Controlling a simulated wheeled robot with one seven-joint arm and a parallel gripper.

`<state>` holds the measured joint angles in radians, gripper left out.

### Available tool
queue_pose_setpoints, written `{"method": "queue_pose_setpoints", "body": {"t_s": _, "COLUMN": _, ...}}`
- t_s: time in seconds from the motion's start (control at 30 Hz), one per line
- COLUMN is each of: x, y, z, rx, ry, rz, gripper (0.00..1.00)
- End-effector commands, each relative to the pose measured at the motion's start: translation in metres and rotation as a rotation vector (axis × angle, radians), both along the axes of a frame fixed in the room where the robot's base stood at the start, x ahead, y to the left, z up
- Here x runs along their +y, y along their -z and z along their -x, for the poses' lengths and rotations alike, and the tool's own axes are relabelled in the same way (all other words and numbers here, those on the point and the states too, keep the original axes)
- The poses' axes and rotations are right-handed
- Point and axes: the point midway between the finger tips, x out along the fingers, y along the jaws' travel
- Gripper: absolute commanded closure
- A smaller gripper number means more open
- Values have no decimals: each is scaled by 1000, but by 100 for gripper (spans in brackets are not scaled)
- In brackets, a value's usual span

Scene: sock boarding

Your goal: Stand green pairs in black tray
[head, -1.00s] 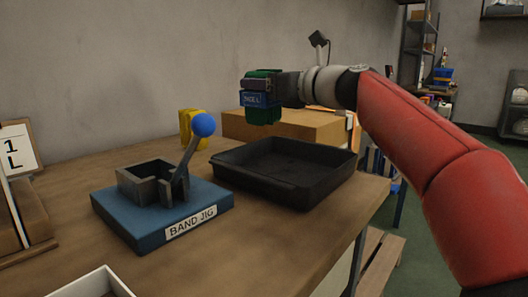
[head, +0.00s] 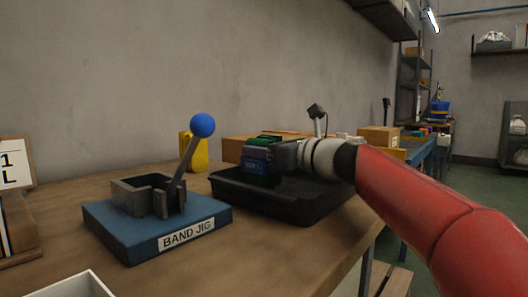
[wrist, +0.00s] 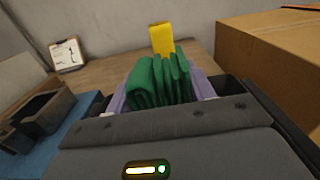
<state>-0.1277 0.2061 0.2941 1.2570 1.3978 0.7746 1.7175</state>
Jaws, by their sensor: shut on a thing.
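My gripper (head: 270,155) is shut on a green sock pair (head: 264,140) with a blue band around it. In the head view the pair is over the left part of the black tray (head: 325,208), low and partly inside its rim; whether it touches the floor is hidden. In the wrist view the folded green pair (wrist: 158,82) stands upright between the pale purple finger pads. The tray (wrist: 292,122) shows behind and beside the gripper there. The rest of the tray floor in sight looks empty.
A blue band jig (head: 150,225) with a blue-knobbed lever (head: 203,125) stands left of the tray. A yellow object (head: 200,153) and a cardboard box (head: 232,148) stand behind. A white box (head: 78,287) is at the front left.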

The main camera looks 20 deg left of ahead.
Motion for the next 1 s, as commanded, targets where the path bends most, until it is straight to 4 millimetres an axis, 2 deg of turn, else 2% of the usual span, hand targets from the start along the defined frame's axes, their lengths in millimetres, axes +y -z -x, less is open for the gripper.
{"method": "queue_pose_setpoints", "body": {"t_s": 0.03, "x": 0, "y": 2, "z": 0, "rx": 0, "ry": 0, "rz": 0, "gripper": 72}}
{"method": "queue_pose_setpoints", "body": {"t_s": 0.07, "x": 0, "y": 2, "z": 0, "rx": 0, "ry": 0, "rz": 0, "gripper": 45}}
{"method": "queue_pose_setpoints", "body": {"t_s": 0.23, "x": 0, "y": 2, "z": 0, "rx": 1, "ry": 0, "rz": 0, "gripper": 25}}
{"method": "queue_pose_setpoints", "body": {"t_s": 0.53, "x": 0, "y": -2, "z": 0, "rx": 0, "ry": 0, "rz": 0, "gripper": 25}}
{"method": "queue_pose_setpoints", "body": {"t_s": 1.0, "x": -62, "y": 0, "z": 26, "rx": 0, "ry": 1, "rz": 1, "gripper": 25}}
